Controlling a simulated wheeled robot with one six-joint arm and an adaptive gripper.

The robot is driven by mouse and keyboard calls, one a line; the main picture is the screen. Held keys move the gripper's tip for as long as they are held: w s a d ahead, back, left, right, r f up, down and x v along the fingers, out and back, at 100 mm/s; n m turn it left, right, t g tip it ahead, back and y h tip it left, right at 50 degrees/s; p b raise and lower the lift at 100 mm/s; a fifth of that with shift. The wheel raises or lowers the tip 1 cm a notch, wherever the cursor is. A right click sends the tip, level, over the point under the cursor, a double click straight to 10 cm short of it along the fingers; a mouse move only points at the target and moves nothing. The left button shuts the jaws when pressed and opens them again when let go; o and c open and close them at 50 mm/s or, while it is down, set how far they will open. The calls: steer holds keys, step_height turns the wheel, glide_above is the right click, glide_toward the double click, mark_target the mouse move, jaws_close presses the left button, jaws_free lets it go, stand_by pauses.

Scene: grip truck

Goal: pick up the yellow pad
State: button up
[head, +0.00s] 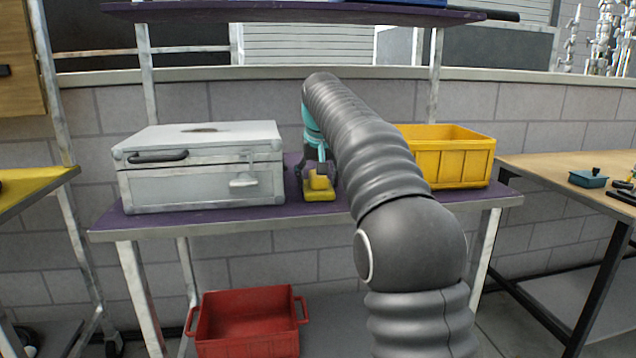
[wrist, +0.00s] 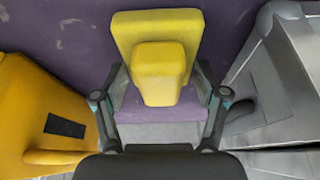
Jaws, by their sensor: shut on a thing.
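The yellow pad (head: 319,193) is a flat yellow block with a raised yellow grip on top. It is at the front of the purple shelf (head: 240,222), between the grey case and the yellow bin. In the wrist view the pad (wrist: 158,35) fills the upper middle, its raised grip (wrist: 158,72) towards me. My gripper (head: 319,172) is at the raised grip from above. In the wrist view the fingers of my gripper (wrist: 160,100) stand on either side of the grip and are shut on it. Whether the pad's underside touches the shelf cannot be told.
A grey case (head: 200,170) stands close on the left of the pad. A yellow bin (head: 455,160) stands to the right, partly behind my arm. A red crate (head: 247,322) is below the shelf. A wooden table (head: 560,172) is at the right.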

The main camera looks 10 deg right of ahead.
steer(key=shift+s+r, duration=0.2)
steer(key=shift+r, duration=3.25)
steer(key=shift+s+f+b, duration=0.1)
steer(key=shift+s+b, duration=0.95)
steer(key=shift+s, duration=0.45)
steer(key=s+b, duration=0.4)
steer(key=s, duration=1.2)
steer(key=shift+s, duration=0.3)
